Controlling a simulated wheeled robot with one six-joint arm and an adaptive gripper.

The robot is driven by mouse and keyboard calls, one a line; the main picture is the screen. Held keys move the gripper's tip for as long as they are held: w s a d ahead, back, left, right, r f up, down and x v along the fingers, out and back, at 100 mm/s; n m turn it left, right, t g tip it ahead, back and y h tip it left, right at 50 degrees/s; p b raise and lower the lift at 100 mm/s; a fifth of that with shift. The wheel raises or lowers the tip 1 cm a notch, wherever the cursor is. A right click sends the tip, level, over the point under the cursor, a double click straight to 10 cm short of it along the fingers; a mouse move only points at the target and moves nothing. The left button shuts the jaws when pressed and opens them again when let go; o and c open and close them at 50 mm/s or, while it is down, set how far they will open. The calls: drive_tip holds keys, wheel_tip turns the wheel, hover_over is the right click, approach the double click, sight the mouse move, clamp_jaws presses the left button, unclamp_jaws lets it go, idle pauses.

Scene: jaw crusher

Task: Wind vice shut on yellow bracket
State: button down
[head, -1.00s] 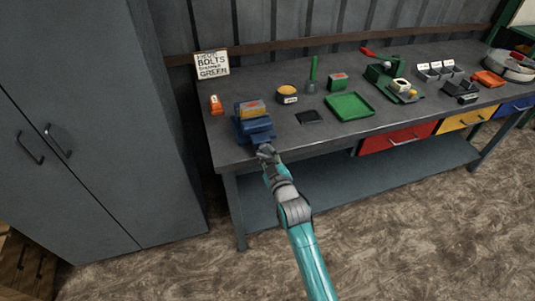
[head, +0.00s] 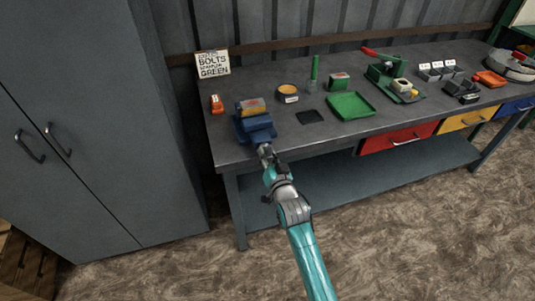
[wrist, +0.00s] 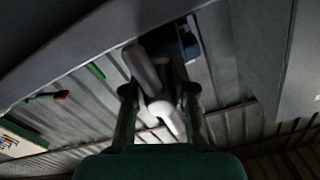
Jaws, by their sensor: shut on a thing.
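The blue vice (head: 257,130) stands at the left front edge of the workbench. The yellow bracket (head: 250,105), with a reddish patch on top, sits at the top of the vice between its jaws. I cannot tell whether both jaws touch it. My gripper (head: 264,150) is at the front of the vice, just off the bench edge. In the wrist view my gripper (wrist: 160,92) is shut on a pale grey vice handle (wrist: 146,70), which lies between its two dark fingers. Part of the blue vice (wrist: 188,42) shows behind the handle. The vice screw is hidden.
A grey cabinet (head: 85,120) stands close on the left. On the workbench (head: 330,135) are an orange item (head: 217,104), a yellow-topped round tin (head: 288,93), a green tray (head: 351,105) and a green machine (head: 385,75). The floor in front is clear.

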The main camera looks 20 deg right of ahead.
drive_tip(key=shift+s+a+f+m, duration=0.1)
drive_tip(key=shift+f+m, duration=0.15)
drive_tip(key=shift+m, duration=0.55)
drive_tip(key=c, duration=1)
unclamp_jaws()
drive_tip(key=shift+a, duration=0.1)
drive_tip(key=shift+r, duration=0.15)
drive_tip(key=s, duration=1.2)
